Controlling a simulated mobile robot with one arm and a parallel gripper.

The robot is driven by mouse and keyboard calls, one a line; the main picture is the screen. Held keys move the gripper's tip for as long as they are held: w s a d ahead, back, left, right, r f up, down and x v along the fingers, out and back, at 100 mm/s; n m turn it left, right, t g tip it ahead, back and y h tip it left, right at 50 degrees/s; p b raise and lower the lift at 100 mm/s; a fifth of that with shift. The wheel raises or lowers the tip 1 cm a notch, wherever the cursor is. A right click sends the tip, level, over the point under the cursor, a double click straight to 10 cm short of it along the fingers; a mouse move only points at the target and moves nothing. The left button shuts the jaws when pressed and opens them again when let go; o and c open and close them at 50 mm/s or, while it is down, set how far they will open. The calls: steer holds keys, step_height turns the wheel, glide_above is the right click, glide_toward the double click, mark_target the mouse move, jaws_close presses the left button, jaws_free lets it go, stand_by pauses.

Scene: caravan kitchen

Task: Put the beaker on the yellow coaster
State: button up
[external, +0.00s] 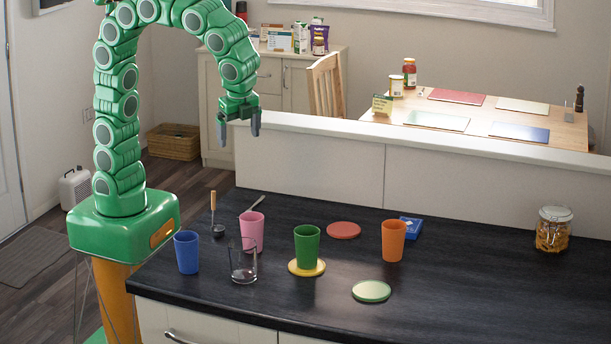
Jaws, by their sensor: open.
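A yellow coaster (294,269) lies on the dark counter with a green cup (307,246) standing upright on it. A clear glass beaker (243,265) stands upright to the left of the coaster, apart from it. A blue cup (186,252), a pink cup (251,231) and an orange cup (393,241) also stand upright on the counter. My gripper (239,128) is open and empty, pointing down, high above the back left of the counter and away from all the cups.
A red coaster (344,230) and a pale green coaster (371,292) lie bare. A ladle (218,229), a spoon (257,203), a blue box (411,227) and a glass jar (553,230) are on the counter. A raised ledge (420,147) runs behind. The counter's right front is clear.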

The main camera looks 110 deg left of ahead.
steer(key=s+a+f+n+h, duration=0.1)
steer(key=s+f+n, duration=0.2)
steer(key=s, duration=0.9)
steer(key=s+a+f+n+h, duration=0.1)
steer(key=s+f+n, duration=0.3)
steer(key=s, duration=0.9)
steer(key=shift+s+h, duration=0.25)
steer(key=shift+h, duration=0.05)
